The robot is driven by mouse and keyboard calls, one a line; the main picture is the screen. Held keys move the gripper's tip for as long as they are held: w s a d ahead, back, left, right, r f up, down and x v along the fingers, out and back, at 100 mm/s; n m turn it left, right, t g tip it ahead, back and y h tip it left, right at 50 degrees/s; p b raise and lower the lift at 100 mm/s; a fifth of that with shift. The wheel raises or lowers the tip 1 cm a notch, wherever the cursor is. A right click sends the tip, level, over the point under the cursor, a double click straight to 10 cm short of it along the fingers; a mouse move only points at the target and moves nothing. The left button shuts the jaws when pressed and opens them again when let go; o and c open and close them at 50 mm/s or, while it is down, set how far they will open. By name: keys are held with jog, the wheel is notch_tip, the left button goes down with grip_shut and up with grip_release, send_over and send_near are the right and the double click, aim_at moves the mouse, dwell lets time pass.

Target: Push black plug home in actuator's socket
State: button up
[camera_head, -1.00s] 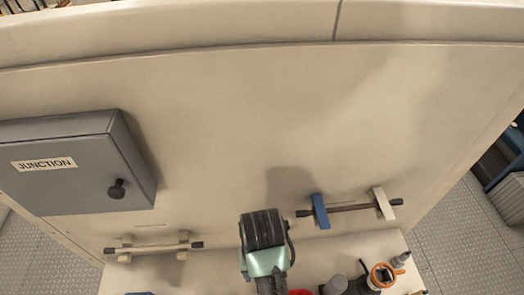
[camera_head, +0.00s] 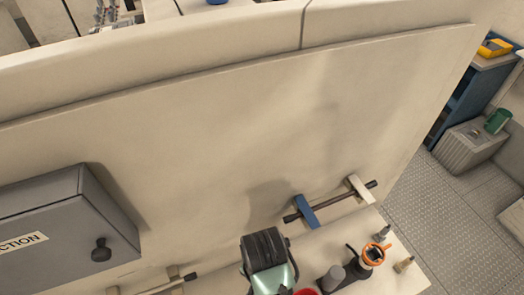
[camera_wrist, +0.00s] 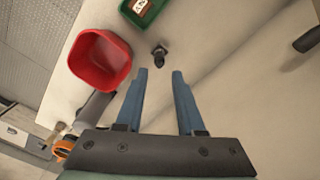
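My gripper (camera_wrist: 158,100) shows in the wrist view with its two blue fingers apart and nothing between them. A small black piece (camera_wrist: 159,54), perhaps the black plug, stands on the pale surface just beyond the fingertips, apart from them. In the head view my arm covers that area, and the fingers do not show. I cannot tell whether this is the actuator. No socket can be made out.
A red bin (camera_wrist: 100,60) and a green tray (camera_wrist: 150,8) lie near the black piece. A blue-and-white bracketed bar (camera_head: 330,204) is on the wall behind the bench. A grey junction box (camera_head: 60,230) sticks out at left. Open floor (camera_head: 430,210) lies at right.

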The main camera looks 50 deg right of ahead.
notch_tip(320, 180, down, 3)
jog(key=shift+w+a+r, duration=0.1)
jog(key=shift+f+p, duration=0.5)
jog(key=shift+f, duration=0.05)
jog(key=shift+f+p, duration=0.4)
jog(key=shift+f, duration=1.7)
grip_shut()
